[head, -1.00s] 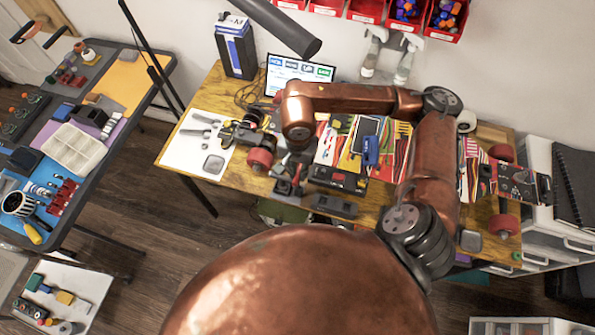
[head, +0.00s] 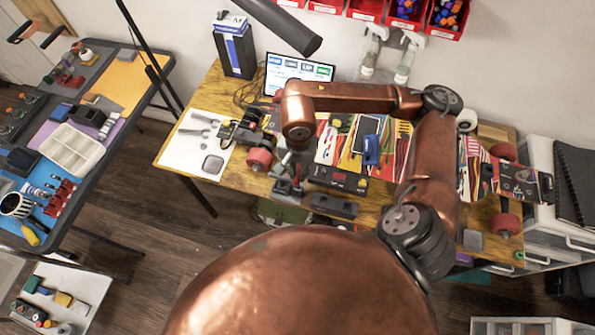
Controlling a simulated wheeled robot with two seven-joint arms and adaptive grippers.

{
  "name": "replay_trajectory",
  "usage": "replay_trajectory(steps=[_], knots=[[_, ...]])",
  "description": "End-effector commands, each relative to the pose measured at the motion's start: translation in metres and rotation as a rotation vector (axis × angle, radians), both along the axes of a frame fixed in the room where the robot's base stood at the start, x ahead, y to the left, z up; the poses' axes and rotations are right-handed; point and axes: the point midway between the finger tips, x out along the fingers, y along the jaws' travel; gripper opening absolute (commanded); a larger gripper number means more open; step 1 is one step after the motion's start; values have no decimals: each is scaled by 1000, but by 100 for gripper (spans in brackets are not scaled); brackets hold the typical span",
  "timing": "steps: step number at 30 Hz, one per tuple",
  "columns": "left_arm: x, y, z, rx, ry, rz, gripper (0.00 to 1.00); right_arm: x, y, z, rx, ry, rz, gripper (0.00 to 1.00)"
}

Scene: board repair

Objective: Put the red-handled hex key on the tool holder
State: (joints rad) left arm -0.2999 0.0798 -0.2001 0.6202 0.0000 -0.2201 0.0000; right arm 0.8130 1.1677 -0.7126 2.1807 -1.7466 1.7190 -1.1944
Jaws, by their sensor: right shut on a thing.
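My right arm reaches in from the right, and its gripper (head: 288,178) points down over the wooden table, left of the middle. The gripper is small and partly hidden by its own wrist. A small red part, which looks like the handle of the red-handled hex key (head: 284,188), shows at its fingertips; the key's shaft cannot be made out. A dark block (head: 334,206) near the table's front edge, just right of the gripper, may be the tool holder; I cannot tell for sure. My left gripper is not in view.
A skateboard with red wheels (head: 259,159) lies along the wooden table (head: 232,95), close around the gripper. A black box with a red display (head: 338,178) and a blue item (head: 372,150) are nearby. A white mat (head: 187,160) lies left. A laptop (head: 298,72) stands behind.

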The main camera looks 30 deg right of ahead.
Motion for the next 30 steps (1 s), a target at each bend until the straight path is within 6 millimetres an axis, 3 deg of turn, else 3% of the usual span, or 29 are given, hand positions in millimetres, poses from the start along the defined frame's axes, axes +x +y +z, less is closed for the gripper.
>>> replay_trajectory(steps=[7,8,17,22,26,30], knots=[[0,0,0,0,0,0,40,0,0,0,0,0,0,0],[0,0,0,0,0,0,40,0,0,0,0,0,0,14],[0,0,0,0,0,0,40,0,0,0,0,0,0,34],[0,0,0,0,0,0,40,0,0,0,0,0,0,34],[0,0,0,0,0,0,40,0,0,0,0,0,0,26],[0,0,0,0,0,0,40,0,0,0,0,0,0,26]])
